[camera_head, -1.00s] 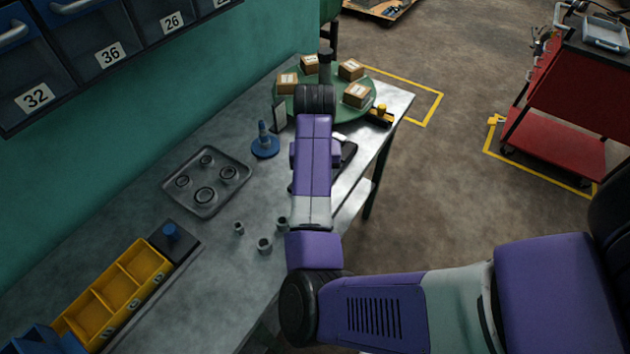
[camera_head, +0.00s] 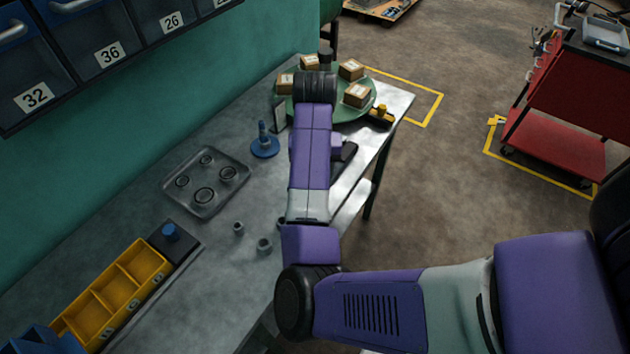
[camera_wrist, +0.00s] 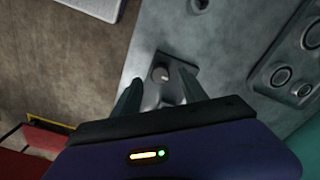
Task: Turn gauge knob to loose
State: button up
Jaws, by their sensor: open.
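In the wrist view a small pale round knob (camera_wrist: 161,74) sits on a dark grey block on the metal bench. My gripper (camera_wrist: 160,78) is open, with one finger to each side of the knob in the picture. I cannot tell whether the fingers touch it or how high they are above it. No marking for loose is readable. In the head view my arm hides the gripper and the knob; only part of a dark device (camera_head: 345,158) shows beside the arm on the bench.
A grey tray with rings (camera_head: 205,210), a blue cone-shaped stand (camera_head: 264,146) and small cups (camera_head: 264,245) stand on the bench (camera_head: 215,270) left of my arm. A green turntable (camera_head: 340,116) with boxes lies beyond. Yellow bins (camera_head: 115,292) are at the near left.

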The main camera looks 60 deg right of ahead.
notch_tip(320, 180, up, 3)
jog(key=shift+w+r, duration=0.1)
jog(key=shift+r, duration=1)
